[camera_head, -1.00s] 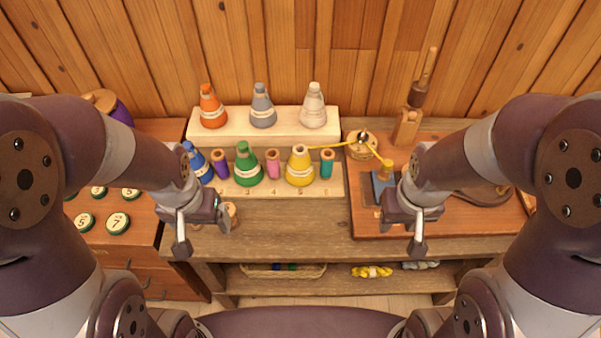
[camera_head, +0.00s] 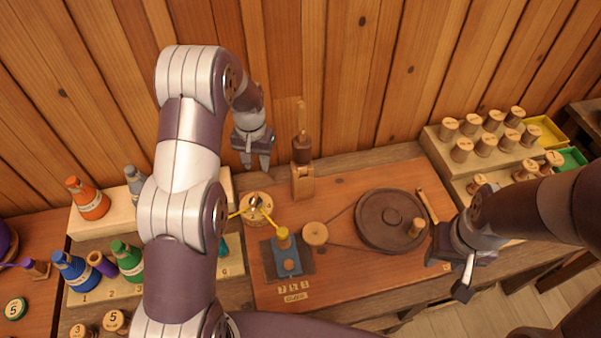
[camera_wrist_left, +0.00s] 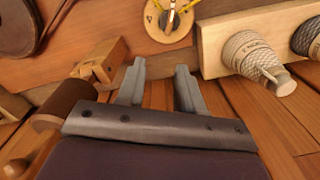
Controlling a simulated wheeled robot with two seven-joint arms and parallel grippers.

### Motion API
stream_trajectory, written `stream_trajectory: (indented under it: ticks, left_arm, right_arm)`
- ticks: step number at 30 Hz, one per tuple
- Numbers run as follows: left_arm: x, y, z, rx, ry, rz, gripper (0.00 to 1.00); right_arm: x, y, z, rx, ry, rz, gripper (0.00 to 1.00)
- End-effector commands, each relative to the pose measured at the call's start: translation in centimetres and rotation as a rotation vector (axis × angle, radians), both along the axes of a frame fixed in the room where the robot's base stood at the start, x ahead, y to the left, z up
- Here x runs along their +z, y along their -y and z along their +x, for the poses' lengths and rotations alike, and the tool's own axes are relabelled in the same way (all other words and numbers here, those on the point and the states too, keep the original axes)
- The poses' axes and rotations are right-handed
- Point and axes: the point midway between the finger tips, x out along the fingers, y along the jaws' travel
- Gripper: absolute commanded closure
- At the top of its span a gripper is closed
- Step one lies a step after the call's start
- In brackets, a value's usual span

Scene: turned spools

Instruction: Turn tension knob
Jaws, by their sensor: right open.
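A round pale wooden disc (camera_head: 257,207) with a small dark metal piece at its centre, apparently the tension knob, sits on the reddish board; yellow thread passes at it. It also shows at the top of the left wrist view (camera_wrist_left: 168,22), where marks are on its face. My left gripper (camera_head: 257,168) is behind and above the disc, near the back wall, fingers pointing down. In the left wrist view its two grey fingers (camera_wrist_left: 158,75) are apart with nothing between them. My right gripper (camera_head: 460,285) is open by the board's front right edge, away from the disc.
A wooden post with a dark handle (camera_head: 302,160) stands just right of my left gripper. A dark wheel (camera_head: 391,221) and a blue block (camera_head: 286,256) are on the board. Thread cones, including an orange one (camera_head: 88,198), stand left; a peg rack (camera_head: 450,165) stands right.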

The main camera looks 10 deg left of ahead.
Motion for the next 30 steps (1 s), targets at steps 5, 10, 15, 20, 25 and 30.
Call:
stream_trajectory:
  ticks: [5,10,15,20,25,30]
  left_arm:
    - [-3.1,0.0,-0.6,-0.008,-0.020,-0.002,0.64]
    - [-7.7,0.0,-0.7,-0.008,-0.019,-0.002,0.64]
    - [-10.9,0.0,-0.6,-0.008,-0.014,-0.002,0.64]
    - [-12.2,-0.1,-0.6,-0.008,-0.014,-0.002,0.64]
    - [-12.4,-0.1,-0.6,-0.008,-0.012,-0.002,0.64]
    - [-12.4,0.0,-0.6,-0.008,-0.012,-0.002,0.80]
  right_arm:
    - [1.4,0.0,0.0,0.001,0.000,0.000,0.57]
    - [2.9,0.0,0.0,0.001,0.000,0.000,0.57]
    - [3.6,0.0,0.0,0.000,0.000,0.000,0.57]
    - [3.8,0.0,0.0,0.000,0.001,0.000,0.57]
    - [3.8,0.0,0.0,0.000,0.000,0.000,0.57]
    - [3.8,0.0,0.0,0.000,0.000,0.000,0.57]
